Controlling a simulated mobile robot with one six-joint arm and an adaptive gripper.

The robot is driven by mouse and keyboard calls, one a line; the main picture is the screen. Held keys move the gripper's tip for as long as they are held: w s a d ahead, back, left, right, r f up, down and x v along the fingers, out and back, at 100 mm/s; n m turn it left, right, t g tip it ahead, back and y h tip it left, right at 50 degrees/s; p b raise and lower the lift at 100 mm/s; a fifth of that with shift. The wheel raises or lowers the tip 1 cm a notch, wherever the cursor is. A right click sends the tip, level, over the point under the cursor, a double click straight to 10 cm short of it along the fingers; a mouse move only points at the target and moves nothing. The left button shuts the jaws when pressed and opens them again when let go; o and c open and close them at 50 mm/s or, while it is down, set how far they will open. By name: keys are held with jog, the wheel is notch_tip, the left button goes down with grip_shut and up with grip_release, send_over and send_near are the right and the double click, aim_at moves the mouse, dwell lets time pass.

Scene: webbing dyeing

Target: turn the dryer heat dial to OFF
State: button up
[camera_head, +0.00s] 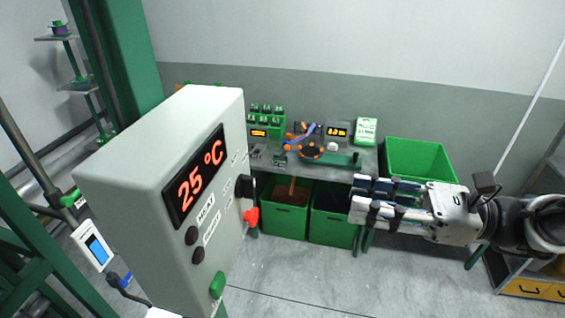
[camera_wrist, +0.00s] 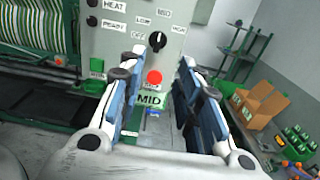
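The dryer heat dial is a black round knob (camera_wrist: 157,41) on the front of a grey control box (camera_wrist: 110,45), with OFF, LOW, MID and HIGH labels around it. Its white pointer mark looks roughly upward, near MID, but is small. In the head view the dial (camera_head: 246,187) shows edge-on at the box's right side. My gripper (camera_head: 356,199) is to the right of the box, apart from the dial. In the wrist view my gripper (camera_wrist: 162,57) is open and empty, its fingers on either side below the dial. The box's display (camera_head: 198,175) reads 25 °C.
A red button (camera_wrist: 154,77) sits just below the dial, and a green button (camera_wrist: 97,65) lower left. A workbench (camera_head: 340,172) and green bins (camera_head: 284,220) stand behind. The floor between is clear.

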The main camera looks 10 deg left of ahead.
aim_at(254, 183)
jog(key=a, duration=0.5)
jog(key=a+p, duration=0.1)
jog(key=a, duration=0.5)
jog(key=w+a, duration=0.1)
jog(key=a, duration=0.5)
jog(key=shift+w+f, duration=0.1)
jog(key=shift+c, duration=0.4)
grip_shut()
